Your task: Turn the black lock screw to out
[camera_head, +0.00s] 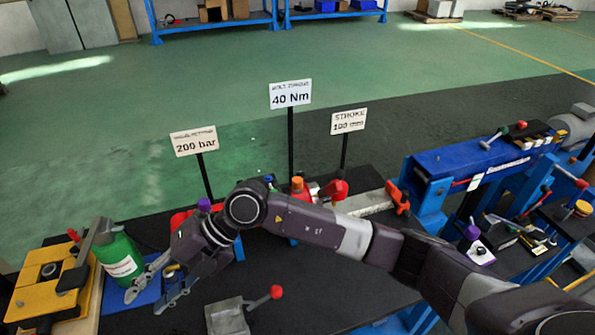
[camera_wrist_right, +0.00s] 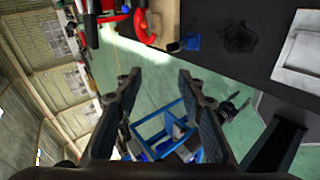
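I cannot make out for sure which part is the black lock screw. A dark round part (camera_head: 50,270) sits on the yellow block (camera_head: 30,294) at the far left. My right gripper (camera_head: 160,286) is low over the blue mat (camera_head: 118,297), beside the green bottle (camera_head: 121,262) and to its right. Its fingers are apart. In the right wrist view the two fingers (camera_wrist_right: 157,88) are spread, with only distant floor and a blue frame showing between them. My left gripper is not in view.
A grey metal block (camera_head: 227,318) with a red-knobbed lever (camera_head: 275,292) stands at the front. Signs on posts, such as the 40 Nm sign (camera_head: 290,94), rise behind. A blue machine stand (camera_head: 475,160) is at the right. Dark table surface lies bare in the middle.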

